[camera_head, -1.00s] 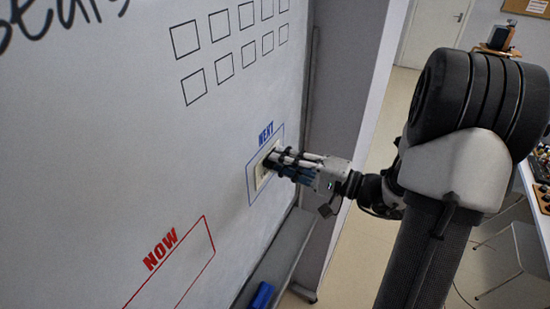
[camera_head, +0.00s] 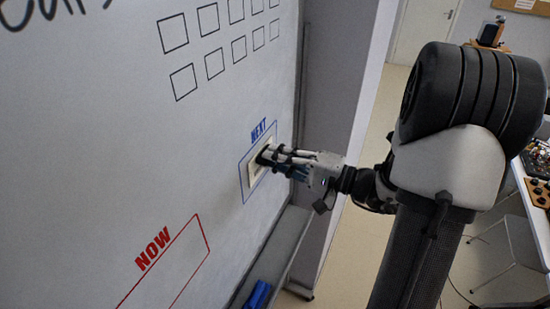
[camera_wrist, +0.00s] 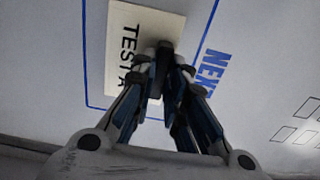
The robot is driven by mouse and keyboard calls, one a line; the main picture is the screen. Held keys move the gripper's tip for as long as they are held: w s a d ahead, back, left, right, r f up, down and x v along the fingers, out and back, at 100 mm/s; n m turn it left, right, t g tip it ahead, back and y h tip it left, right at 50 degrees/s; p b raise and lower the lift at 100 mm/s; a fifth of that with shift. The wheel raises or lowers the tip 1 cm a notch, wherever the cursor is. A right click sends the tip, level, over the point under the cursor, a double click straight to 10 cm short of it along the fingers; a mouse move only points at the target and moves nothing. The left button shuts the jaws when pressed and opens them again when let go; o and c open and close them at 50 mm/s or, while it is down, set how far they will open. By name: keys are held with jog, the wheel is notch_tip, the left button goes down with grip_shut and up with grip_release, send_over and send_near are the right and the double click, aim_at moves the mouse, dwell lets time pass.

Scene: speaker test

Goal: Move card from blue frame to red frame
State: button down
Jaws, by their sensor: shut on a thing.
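The card (camera_wrist: 122,66) is a cream rectangle with black "TEST A" lettering, partly hidden by my fingers in the wrist view. It also shows in the head view (camera_head: 253,179). It lies within the blue frame (camera_head: 242,189) marked "NEXT" on the whiteboard. The blue frame also shows in the wrist view (camera_wrist: 86,60). The red frame (camera_head: 205,235) marked "NOW" is lower left on the same board and is partly cut off. My gripper (camera_head: 266,155) is at the card, its fingers closed together on it. In the wrist view my gripper (camera_wrist: 164,60) covers the card's right part.
Rows of black squares (camera_head: 215,64) are drawn above the frames. A ledge (camera_head: 277,255) runs along the board's bottom edge with a blue object (camera_head: 258,295) on it. A cluttered table (camera_head: 538,200) stands at far right. The board between the frames is clear.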

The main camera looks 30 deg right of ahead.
jog(key=shift+s+d, duration=0.1)
jog(key=shift+s+d, duration=0.4)
jog(key=shift+s, duration=0.1)
jog(key=shift+s+d+b, duration=0.1)
jog(key=shift+b, duration=0.2)
jog(key=shift+b+v, duration=0.75)
jog(key=shift+v, duration=1.8)
jog(key=shift+s, duration=0.1)
